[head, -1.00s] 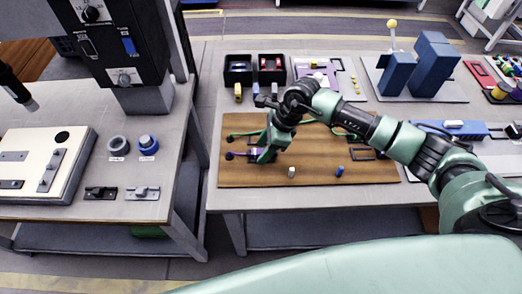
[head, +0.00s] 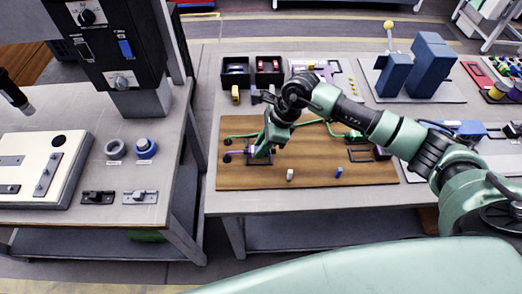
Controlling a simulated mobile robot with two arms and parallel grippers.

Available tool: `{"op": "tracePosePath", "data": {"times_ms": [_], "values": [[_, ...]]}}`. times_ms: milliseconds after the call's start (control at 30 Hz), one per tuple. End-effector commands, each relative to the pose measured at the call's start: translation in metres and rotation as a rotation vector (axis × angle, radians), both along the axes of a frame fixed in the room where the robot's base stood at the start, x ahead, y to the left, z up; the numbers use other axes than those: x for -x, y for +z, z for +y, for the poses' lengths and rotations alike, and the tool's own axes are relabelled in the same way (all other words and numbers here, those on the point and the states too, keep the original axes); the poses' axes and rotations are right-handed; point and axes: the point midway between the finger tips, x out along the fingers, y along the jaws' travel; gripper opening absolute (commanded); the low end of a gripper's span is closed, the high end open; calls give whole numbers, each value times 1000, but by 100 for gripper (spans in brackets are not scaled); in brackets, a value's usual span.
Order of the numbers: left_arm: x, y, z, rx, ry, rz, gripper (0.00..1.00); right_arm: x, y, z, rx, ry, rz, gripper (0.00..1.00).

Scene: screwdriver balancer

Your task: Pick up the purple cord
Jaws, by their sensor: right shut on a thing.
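The purple cord (head: 239,153) lies at the left part of the brown wooden board (head: 330,173), with a dark round end at its left. My right gripper (head: 261,152) reaches down over the board and is shut on the purple cord near its right part. The fingers hide the held section, and I cannot tell whether the cord is lifted off the board. A green cord (head: 242,135) runs just behind it, partly hidden by my right arm. My left gripper is not in view.
Blue blocks (head: 425,68) stand at the back right. A separate bench with a dark machine (head: 124,48) is at the left.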

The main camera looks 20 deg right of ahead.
Motion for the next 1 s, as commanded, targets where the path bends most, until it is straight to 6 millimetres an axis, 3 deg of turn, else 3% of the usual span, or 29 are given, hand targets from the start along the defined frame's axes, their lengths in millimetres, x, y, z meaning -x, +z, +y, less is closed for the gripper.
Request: {"op": "tracePosePath", "data": {"times_ms": [400,600,800,1000], "values": [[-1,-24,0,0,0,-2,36,-2,112,0,0,1,-9,0],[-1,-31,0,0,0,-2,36,-1,154,0,0,-1,-5,0],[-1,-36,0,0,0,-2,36,-1,170,0,1,-1,-3,0],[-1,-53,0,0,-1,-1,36,0,154,0,1,-1,1,0]]}}
